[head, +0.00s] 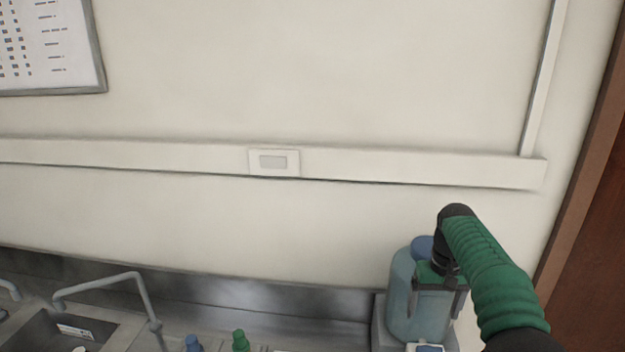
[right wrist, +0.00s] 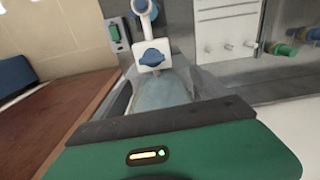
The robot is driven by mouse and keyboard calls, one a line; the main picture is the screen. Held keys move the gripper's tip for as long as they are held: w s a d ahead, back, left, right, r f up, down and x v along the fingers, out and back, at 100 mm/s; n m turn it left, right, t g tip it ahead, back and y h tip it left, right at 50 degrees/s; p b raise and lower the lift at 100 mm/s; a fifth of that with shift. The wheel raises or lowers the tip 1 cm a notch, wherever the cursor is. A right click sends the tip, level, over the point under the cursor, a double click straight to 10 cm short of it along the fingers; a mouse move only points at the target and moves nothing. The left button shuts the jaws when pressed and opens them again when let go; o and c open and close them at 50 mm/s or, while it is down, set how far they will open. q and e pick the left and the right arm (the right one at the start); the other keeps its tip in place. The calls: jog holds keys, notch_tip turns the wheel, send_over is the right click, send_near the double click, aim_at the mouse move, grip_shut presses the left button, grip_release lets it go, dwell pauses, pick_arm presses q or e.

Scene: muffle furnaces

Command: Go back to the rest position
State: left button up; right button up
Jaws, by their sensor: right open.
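My right arm, green with black joints, comes in from the lower right of the head view. Its gripper (head: 438,304) points down in front of a large pale blue bottle (head: 402,303), with its dark fingers apart and nothing seen between them. I cannot tell whether it touches the bottle. In the right wrist view my gripper's green housing (right wrist: 215,150) fills the bottom, and its fingertips are not clear. My left gripper is not in view.
A sink (head: 35,335) with a bent grey faucet (head: 105,284) is at the lower left. A pale wall with a trunking strip (head: 400,166) is behind; a brown door (head: 596,250) is at right.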

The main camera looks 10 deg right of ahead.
jog(key=s+a+f+b, duration=0.3)
jog(key=s+a+f, duration=0.2)
jog(key=s+f, duration=0.2)
jog(key=s+a+f+n+t+b, duration=0.1)
jog(key=s+a+f+b, duration=0.2)
jog(key=s+f, duration=0.5)
jog(key=s+a+f+n+t+b, duration=0.1)
jog(key=s+a+f+b, duration=0.2)
jog(key=s+a+f, duration=0.3)
jog(key=s+f, duration=0.2)
jog(key=s, duration=0.1)
jog(key=shift+s+a, duration=0.15)
jog(key=shift+a, duration=0.2)
jog(key=shift+a, duration=0.15)
